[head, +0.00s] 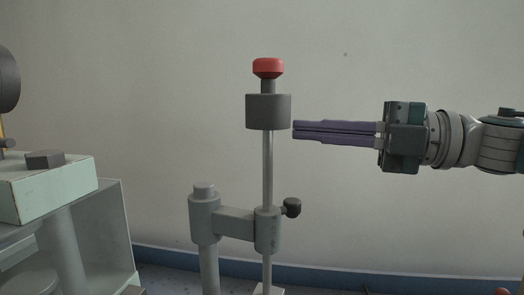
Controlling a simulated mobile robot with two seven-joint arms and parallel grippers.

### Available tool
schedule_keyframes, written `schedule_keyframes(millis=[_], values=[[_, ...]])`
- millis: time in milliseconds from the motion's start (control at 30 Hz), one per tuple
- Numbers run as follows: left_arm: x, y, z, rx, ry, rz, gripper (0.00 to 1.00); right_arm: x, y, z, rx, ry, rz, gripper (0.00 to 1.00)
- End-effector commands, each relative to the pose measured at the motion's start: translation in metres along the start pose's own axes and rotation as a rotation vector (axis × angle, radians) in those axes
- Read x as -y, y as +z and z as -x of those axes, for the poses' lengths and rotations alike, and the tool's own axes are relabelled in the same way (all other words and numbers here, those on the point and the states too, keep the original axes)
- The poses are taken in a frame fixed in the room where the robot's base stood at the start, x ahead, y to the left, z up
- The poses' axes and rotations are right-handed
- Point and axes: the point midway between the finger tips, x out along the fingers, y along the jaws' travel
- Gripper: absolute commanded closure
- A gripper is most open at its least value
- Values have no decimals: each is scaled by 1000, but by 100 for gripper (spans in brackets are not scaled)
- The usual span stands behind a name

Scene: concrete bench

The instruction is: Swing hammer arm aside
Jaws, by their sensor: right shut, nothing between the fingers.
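The hammer stands in the middle of the head view: a dark grey cylindrical weight (268,112) on an upright thin metal rod (267,170), with a red knob (268,68) on top. A grey hammer arm (234,222) joins the rod's sleeve to a grey post (204,218) on the left. A dark clamp knob (291,208) sticks out to the right of the sleeve. My right gripper (295,130) is shut and empty, its purple fingers pointing left. Its tips appear right beside the weight's lower right edge; I cannot tell whether they touch. My left gripper is not in view.
A pale green machine housing (60,190) with a dark block (45,159) on top stands at the left. A plain wall (400,60) with a blue skirting strip (350,278) is behind. Space above and below my right arm looks clear.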

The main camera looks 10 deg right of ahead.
Motion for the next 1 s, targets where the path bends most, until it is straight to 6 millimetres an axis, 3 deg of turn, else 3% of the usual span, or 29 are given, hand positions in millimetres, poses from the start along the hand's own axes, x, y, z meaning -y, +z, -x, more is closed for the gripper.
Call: schedule_keyframes(millis=[33, 100, 300, 400, 867, 1000], values=[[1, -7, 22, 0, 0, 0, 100, -24, -2, 0, -3, -2, 0, 100], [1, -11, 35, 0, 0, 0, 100, -41, -3, 1, -6, -3, -1, 100], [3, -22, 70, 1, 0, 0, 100, -85, -5, 3, -14, -5, -5, 100], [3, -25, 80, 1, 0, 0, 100, -98, -6, 3, -17, -5, -5, 100], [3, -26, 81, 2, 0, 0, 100, -101, -7, 3, -16, -2, -10, 100], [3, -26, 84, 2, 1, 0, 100, -100, -8, -10, 45, 66, -62, 100]])
